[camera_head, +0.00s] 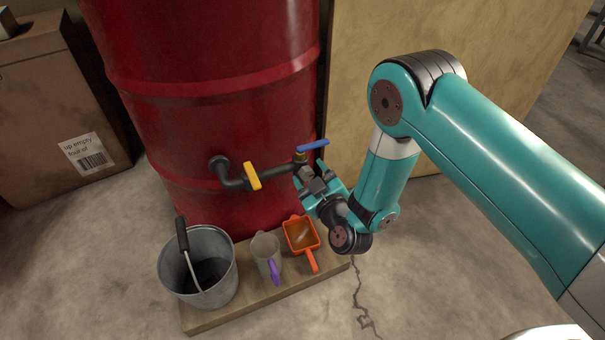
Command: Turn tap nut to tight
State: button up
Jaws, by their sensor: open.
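A dark pipe (276,172) comes out of the red oil drum (215,110) and runs right, bearing a yellow handle (253,176) and, near its end, a tap with a blue lever (313,146). A brass-coloured part (300,156) sits under the blue lever; I cannot tell if it is the tap nut. My gripper (308,182) is open at the pipe's right end, just below the blue lever. Its fingers overlap the tap's end in the picture, and whether they touch it is hidden.
A wooden board (262,293) on the floor bears a metal bucket (228,270), a grey jug (264,250) with a purple handle and an orange scoop (301,236). A cardboard box (55,100) stands left and a wooden panel (365,40) behind.

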jog(key=shift+a, duration=0.25)
jog(key=shift+s+a, duration=0.1)
jog(key=c, duration=0.9)
jog(key=shift+c, duration=0.2)
jog(key=m+p, duration=0.2)
jog(key=m, duration=0.3)
jog(key=shift+m, duration=0.3)
jog(key=m+p, duration=0.2)
jog(key=m, duration=0.3)
jog(key=o, duration=0.9)
